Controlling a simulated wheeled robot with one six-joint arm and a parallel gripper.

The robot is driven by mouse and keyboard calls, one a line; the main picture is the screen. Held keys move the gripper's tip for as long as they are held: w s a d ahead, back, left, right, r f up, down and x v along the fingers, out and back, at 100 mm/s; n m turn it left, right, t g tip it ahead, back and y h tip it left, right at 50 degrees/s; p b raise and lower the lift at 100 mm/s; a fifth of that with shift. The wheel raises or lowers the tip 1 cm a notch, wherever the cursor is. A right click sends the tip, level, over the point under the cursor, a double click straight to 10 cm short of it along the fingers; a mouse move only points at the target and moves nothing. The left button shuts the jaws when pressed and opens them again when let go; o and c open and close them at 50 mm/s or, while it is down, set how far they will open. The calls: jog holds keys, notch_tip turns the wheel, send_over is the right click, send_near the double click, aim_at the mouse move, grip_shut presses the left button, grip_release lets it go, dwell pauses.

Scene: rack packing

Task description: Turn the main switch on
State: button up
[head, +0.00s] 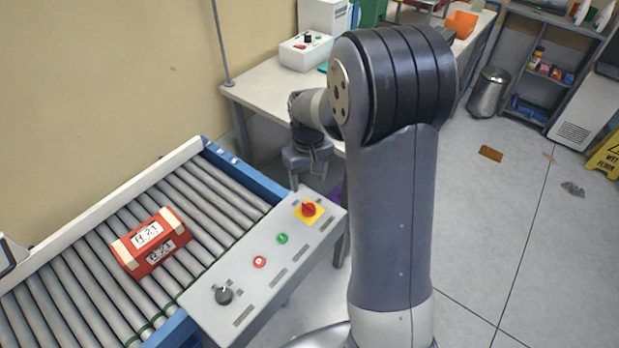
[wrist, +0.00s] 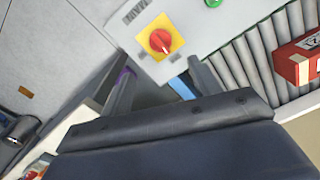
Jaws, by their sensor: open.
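The main switch (head: 308,209) is a red rotary knob on a yellow square plate, at the far right end of a grey control panel (head: 240,262). In the wrist view the red knob (wrist: 160,41) shows near the top, ahead of my fingers. My gripper (head: 296,183) hangs near the panel's far end, apart from the knob. In the wrist view my gripper (wrist: 160,85) is open, with its two fingers spread and nothing between them. The knob's exact pointing direction is hard to tell.
The panel also has a green button (head: 282,238), a red button (head: 260,262) and a black selector knob (head: 223,295). A red box (head: 152,243) lies on the roller conveyor (head: 205,190) beside the panel. A white table (head: 262,92) stands behind my arm.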

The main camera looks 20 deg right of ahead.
aim_at(309, 205)
jog(key=f+p, duration=0.1)
jog(key=f, duration=0.9)
jog(key=shift+s+f+p, duration=0.2)
jog(key=shift+p, duration=0.2)
jog(key=c, duration=1)
